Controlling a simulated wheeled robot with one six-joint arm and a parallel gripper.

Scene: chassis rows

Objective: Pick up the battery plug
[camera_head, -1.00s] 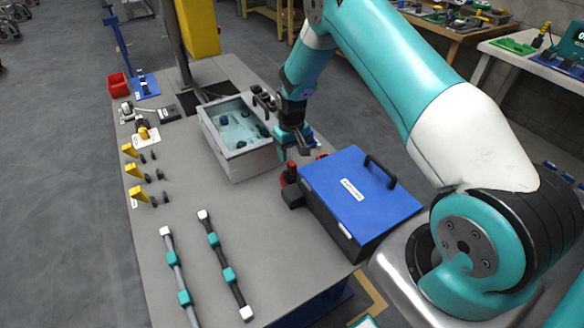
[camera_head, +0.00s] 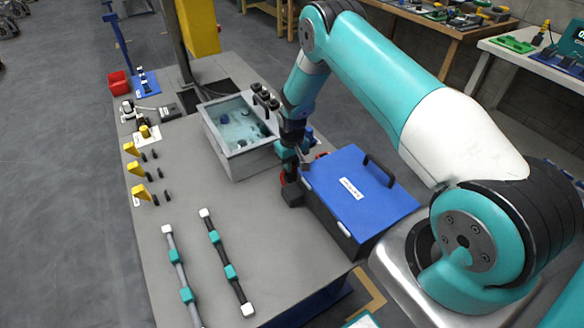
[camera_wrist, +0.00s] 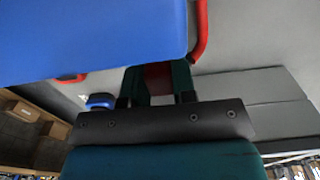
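The battery plug (camera_wrist: 158,76) shows as a dark red piece between my two teal fingertips in the wrist view. In the head view my gripper (camera_head: 289,172) hangs low at the left side of the blue-lided battery box and largely hides the plug. In the wrist view my gripper (camera_wrist: 158,84) has a finger on each side of the red piece. I cannot tell whether the fingers press on it. The battery box (camera_head: 362,190) has a blue lid, a black handle and a white label. A red cable (camera_wrist: 201,30) runs beside its lid in the wrist view.
A grey-walled bin (camera_head: 240,165) with dark and blue parts stands just left of my gripper. A black block (camera_head: 292,195) sits at the box's left corner. Two cables with teal clips (camera_head: 230,271) lie at the front. The middle of the grey table is clear.

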